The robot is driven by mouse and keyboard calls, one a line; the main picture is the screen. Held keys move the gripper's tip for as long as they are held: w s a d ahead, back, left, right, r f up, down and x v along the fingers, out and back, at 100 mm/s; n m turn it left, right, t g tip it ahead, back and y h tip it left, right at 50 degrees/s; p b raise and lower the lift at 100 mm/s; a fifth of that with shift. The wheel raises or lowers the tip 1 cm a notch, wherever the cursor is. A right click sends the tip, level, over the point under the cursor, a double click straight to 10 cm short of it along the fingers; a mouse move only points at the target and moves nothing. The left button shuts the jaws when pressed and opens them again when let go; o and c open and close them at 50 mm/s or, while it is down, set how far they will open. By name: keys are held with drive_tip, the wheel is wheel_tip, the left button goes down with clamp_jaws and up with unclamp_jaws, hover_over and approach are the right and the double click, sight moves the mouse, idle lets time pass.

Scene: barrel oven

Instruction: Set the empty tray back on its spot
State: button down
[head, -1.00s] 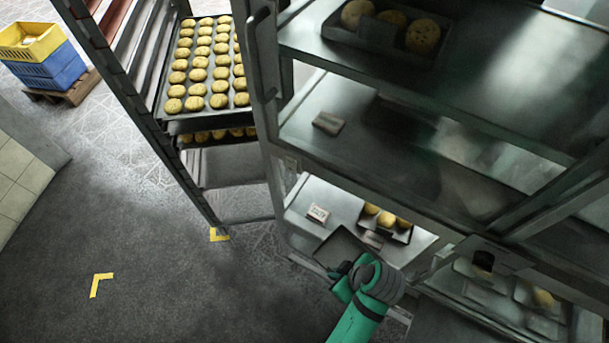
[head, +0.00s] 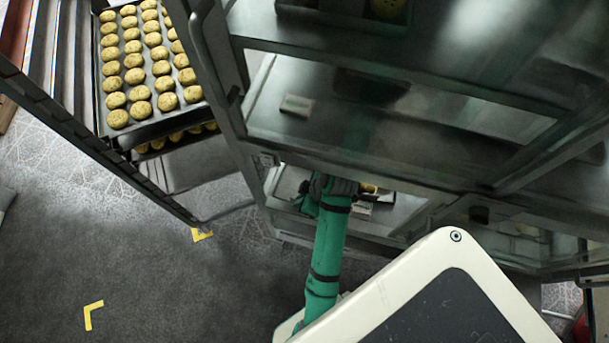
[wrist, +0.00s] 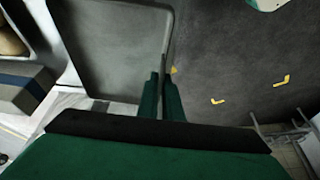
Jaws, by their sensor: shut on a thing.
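The empty tray (wrist: 108,52) is dark grey with a thin raised rim and fills the upper left of the wrist view. My gripper (wrist: 161,80) is shut on its right rim. In the head view my gripper (head: 322,190) reaches into the lower shelf (head: 283,188) of the metal display case, and my arm hides much of the tray there. Whether the tray rests on the shelf or is held above it I cannot tell. A bun tray (head: 372,188) shows partly behind my gripper on that shelf.
An upper shelf (head: 360,125) with a small card (head: 296,104) hangs over my arm. A rack with a tray of cookies (head: 150,65) stands at the left. Yellow floor marks (head: 93,314) lie on open floor at the lower left.

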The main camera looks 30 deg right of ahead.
sight(303, 178)
drive_tip(key=w+d, duration=0.6)
drive_tip(key=w, duration=0.1)
drive_tip(key=shift+w+d, duration=0.1)
drive_tip(key=shift+w, duration=0.05)
drive_tip(key=shift+f, duration=1.75)
drive_tip(key=shift+f, duration=0.1)
drive_tip(key=c, duration=2.4)
unclamp_jaws()
drive_tip(key=shift+f, duration=0.1)
drive_tip(key=shift+o, duration=1)
